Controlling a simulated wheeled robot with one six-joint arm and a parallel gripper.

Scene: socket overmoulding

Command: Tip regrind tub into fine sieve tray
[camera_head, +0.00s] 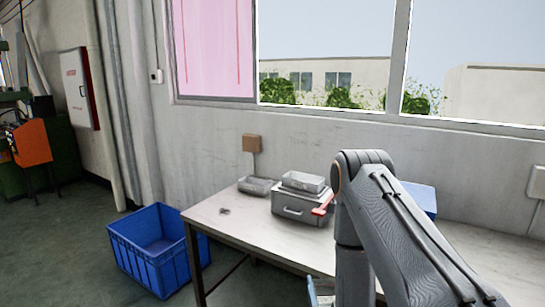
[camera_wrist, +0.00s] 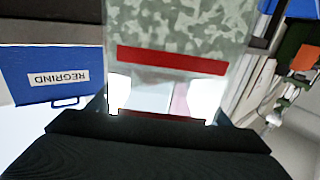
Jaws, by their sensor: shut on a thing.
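My gripper (camera_wrist: 160,100) is shut on a pale, see-through tub (camera_wrist: 152,92) with a red band across it. Mottled grey-green matter shows beyond the band. One bright finger stands on each side of the tub. A shallow grey tray (camera_head: 302,181) sits on top of a grey metal box (camera_head: 290,210) on the bench. Another small grey tray (camera_head: 257,187) lies to its left. I cannot tell which is the fine sieve tray.
A blue box labelled REGRIND (camera_wrist: 52,75) shows upside down in the wrist view. A red piece (camera_head: 323,206) sticks out at the grey box's right. The bench (camera_head: 232,229) has free room at its front left. A blue crate (camera_head: 160,248) stands on the floor beside it.

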